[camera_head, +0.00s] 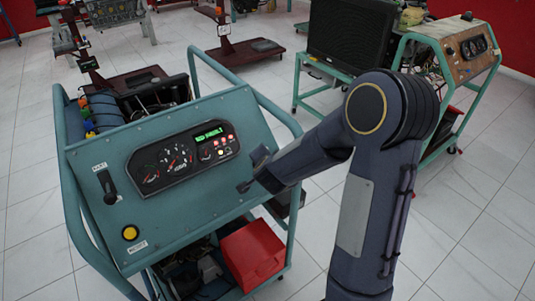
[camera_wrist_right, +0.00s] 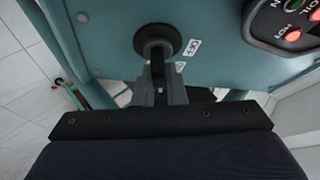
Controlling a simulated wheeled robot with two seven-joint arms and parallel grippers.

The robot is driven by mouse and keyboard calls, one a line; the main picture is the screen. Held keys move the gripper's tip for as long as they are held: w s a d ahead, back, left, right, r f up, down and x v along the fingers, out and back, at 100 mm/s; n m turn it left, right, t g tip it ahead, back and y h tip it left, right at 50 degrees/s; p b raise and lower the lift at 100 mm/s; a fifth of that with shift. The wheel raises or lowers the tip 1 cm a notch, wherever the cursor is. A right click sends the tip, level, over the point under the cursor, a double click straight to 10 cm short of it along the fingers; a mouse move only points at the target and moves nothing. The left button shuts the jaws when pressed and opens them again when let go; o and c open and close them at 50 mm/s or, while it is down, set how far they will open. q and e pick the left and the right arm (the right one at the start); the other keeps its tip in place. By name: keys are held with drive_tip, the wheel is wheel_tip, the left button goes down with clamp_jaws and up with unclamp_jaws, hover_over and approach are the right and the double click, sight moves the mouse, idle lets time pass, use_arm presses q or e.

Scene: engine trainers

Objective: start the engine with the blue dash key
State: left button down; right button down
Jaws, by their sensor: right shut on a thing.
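The teal engine trainer's sloping dash panel (camera_head: 160,190) faces me in the head view. Its black gauge cluster (camera_head: 182,158) has a lit green display and small red and yellow lights. My right gripper (camera_head: 254,172) is at the panel's right side, just right of the cluster. In the right wrist view a round black key switch (camera_wrist_right: 158,42) sits on the panel, with a dark key (camera_wrist_right: 157,70) standing out of it. The right gripper (camera_wrist_right: 161,92) is shut on the key; its fingers hide part of it. The key's blue colour does not show. My left gripper is out of view.
A black lever (camera_head: 108,187) and a yellow button (camera_head: 130,233) are on the panel's left. A red box (camera_head: 252,253) sits low on the trainer's frame. Another trainer with a wooden panel (camera_head: 462,45) stands at the back right. Tiled floor is open at the lower right.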

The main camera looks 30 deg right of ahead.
drive_tip(key=shift+s+a+f+m+g+p, duration=0.15)
drive_tip(key=shift+a+f+m+g+p, duration=0.15)
drive_tip(key=shift+a+m+g+p, duration=0.25)
drive_tip(key=shift+d, duration=0.15)
drive_tip(key=c, duration=1.7)
unclamp_jaws()
drive_tip(key=shift+c, duration=0.2)
drive_tip(key=shift+o, duration=1.3)
drive_tip(key=shift+r, duration=0.15)
drive_tip(key=shift+s+r, duration=0.1)
drive_tip(key=shift+r, duration=0.15)
drive_tip(key=p+v, duration=0.1)
drive_tip(key=v, duration=0.6)
drive_tip(key=shift+s, duration=0.15)
